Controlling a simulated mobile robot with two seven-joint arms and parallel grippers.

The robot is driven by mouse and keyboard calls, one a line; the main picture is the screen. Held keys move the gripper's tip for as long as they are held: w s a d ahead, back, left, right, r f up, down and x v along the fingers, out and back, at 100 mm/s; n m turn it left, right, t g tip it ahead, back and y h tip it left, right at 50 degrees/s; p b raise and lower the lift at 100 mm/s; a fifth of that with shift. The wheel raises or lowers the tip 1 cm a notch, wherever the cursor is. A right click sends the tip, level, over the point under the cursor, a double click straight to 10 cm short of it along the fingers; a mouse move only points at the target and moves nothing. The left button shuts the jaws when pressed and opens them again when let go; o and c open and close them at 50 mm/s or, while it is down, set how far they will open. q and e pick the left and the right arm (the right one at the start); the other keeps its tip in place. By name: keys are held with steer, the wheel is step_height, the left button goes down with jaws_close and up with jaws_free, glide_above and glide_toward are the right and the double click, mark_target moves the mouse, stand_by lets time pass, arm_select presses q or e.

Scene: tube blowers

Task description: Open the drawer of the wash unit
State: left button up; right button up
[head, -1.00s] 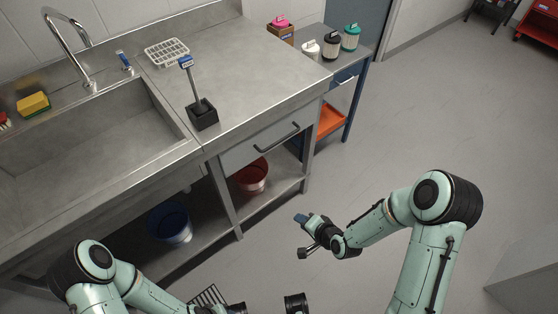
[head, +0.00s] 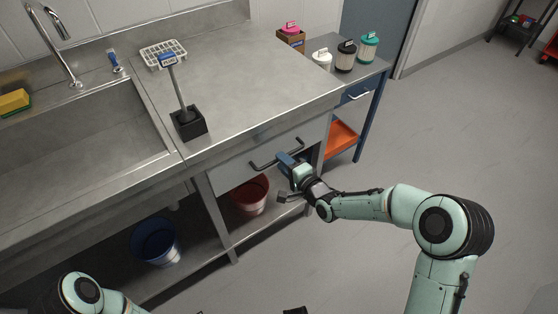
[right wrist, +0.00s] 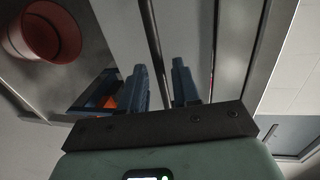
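The wash unit (head: 205,158) is a steel counter with a sink. Its drawer (head: 228,176), a grey front under the counter to the right of the sink, looks closed. A dark bar handle (head: 262,165) runs across the drawer front; my right gripper covers its middle part. My right gripper (head: 287,162) is at the handle. In the right wrist view its two blue fingers (right wrist: 161,86) are apart, with the handle bar (right wrist: 151,40) running between them; I cannot tell whether they touch it.
A red bucket (head: 250,196) and a blue bucket (head: 156,243) stand on the lower shelf. A brush in a black holder (head: 188,123) and a white rack (head: 163,54) stand on the counter. A side table with canisters (head: 346,57) stands at the right. The floor in front is clear.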

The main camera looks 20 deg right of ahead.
arm_select(q)
steer(key=shift+w+a+f, duration=0.2)
steer(key=shift+w+f, duration=0.1)
steer(key=shift+w, duration=0.15)
arm_select(e)
steer(key=shift+x, duration=1.35)
jaws_close()
arm_select(q)
steer(key=shift+s, duration=0.15)
arm_select(e)
steer(key=shift+s+d, duration=0.1)
steer(key=shift+s, duration=0.05)
